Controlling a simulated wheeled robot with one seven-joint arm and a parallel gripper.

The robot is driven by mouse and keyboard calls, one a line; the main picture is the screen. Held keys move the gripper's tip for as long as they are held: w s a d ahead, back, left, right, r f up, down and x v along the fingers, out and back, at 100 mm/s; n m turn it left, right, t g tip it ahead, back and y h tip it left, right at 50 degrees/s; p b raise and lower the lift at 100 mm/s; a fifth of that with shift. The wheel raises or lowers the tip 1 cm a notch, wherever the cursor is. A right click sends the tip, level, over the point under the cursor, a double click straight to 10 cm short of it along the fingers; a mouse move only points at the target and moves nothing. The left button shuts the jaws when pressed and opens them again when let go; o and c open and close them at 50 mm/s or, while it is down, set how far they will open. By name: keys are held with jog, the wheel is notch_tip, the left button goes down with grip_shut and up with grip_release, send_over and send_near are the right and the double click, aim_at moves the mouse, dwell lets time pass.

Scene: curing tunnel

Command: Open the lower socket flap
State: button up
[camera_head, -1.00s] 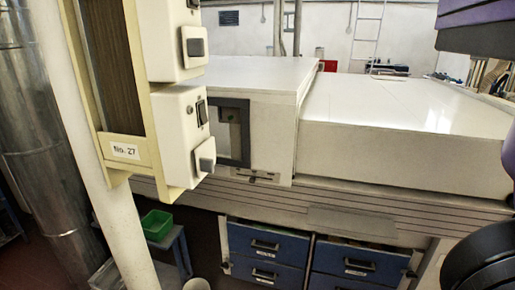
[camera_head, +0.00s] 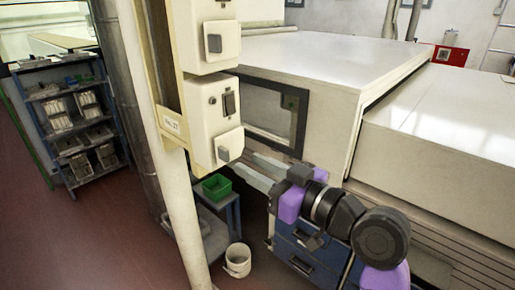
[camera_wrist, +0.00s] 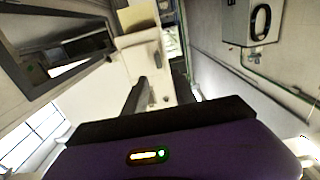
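The lower socket box (camera_head: 215,120) is a cream housing on the post, with a dark switch and a grey flap (camera_head: 223,152) at its bottom. The flap looks shut. A similar upper box (camera_head: 208,30) with a grey flap sits above it. My arm reaches in from the lower right of the head view, its end right of and a little below the lower box, apart from it. In the wrist view, the dark fingers of my gripper (camera_wrist: 160,88) stand apart, with a pale socket housing (camera_wrist: 143,60) ahead between them. Nothing shows held. Which flap faces the fingers is unclear.
The white tunnel machine (camera_head: 320,60) with a dark-framed window stands right of the post. Blue drawers (camera_head: 300,250) are below my arm. A shelf rack (camera_head: 75,120) stands left; red floor between is open.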

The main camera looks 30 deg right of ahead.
aim_at(228, 151)
jog(key=p+x, duration=0.1)
jog(key=x, duration=0.6)
jog(key=shift+w+p, duration=0.35)
jog(key=shift+p, duration=0.05)
grip_shut()
dwell(1.1)
